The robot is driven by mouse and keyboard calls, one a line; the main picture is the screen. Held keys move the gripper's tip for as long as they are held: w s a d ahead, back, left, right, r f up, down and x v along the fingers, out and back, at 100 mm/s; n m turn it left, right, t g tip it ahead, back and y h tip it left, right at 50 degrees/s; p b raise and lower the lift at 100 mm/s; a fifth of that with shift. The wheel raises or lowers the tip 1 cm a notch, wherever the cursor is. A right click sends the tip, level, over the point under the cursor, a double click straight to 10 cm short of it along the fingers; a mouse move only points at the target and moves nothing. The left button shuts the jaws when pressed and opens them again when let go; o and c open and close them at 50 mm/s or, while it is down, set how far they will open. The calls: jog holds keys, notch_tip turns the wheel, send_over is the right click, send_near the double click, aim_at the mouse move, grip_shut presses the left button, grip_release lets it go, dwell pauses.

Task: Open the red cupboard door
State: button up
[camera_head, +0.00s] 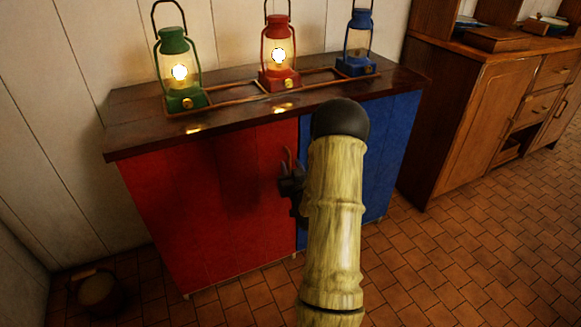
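The red cupboard door (205,215) is the left front of a low cupboard with a dark wooden top (135,132). It looks closed, flush beside the blue door (385,150). My dark gripper (287,182) is at the red door's right edge, near the seam between the doors. A thin upright piece (288,157), perhaps the red door's handle, shows just above the gripper. Whether the fingers are around it, touching it or apart I cannot tell. My pale arm hides part of the gripper, the seam and much of the blue door.
A green lantern (176,75), a red lantern (279,55) and a blue lantern (357,45) stand on the top in a low rack. A brown sideboard (485,110) stands to the right. A bucket (98,290) is at lower left. The tiled floor in front looks clear.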

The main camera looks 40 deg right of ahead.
jog(key=shift+w+d, duration=0.3)
jog(key=shift+w, duration=0.35)
grip_shut()
jog(key=shift+a, duration=0.15)
